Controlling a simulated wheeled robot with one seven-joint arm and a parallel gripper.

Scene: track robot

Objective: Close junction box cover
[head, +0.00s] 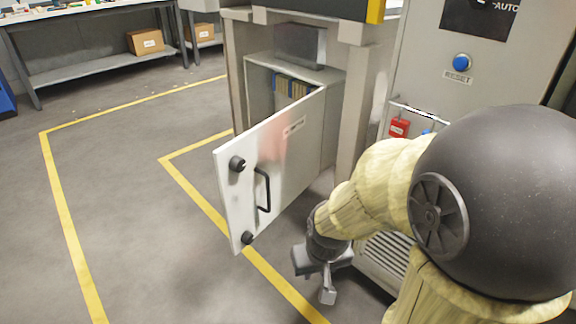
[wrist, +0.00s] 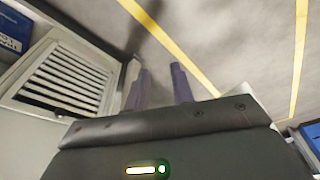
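The junction box cover (head: 275,165) is a white hinged door in the head view. It stands swung open from the box (head: 262,92), with its free edge toward the lower left. A black handle (head: 264,189) and two dark knobs sit near that free edge. Coloured parts show inside the box behind the cover. My gripper (head: 318,290) is to the lower right of the cover, apart from it and pointing down. In the wrist view its two fingers (wrist: 160,88) are spread with only floor between them. It holds nothing.
A grey cabinet with a blue reset button (head: 461,63) and a red padlock-like tag (head: 398,128) stands right of the box. A louvred vent (wrist: 68,80) is close beside my gripper. Open floor with yellow lines (head: 70,225) lies left. A workbench (head: 100,70) stands far back left.

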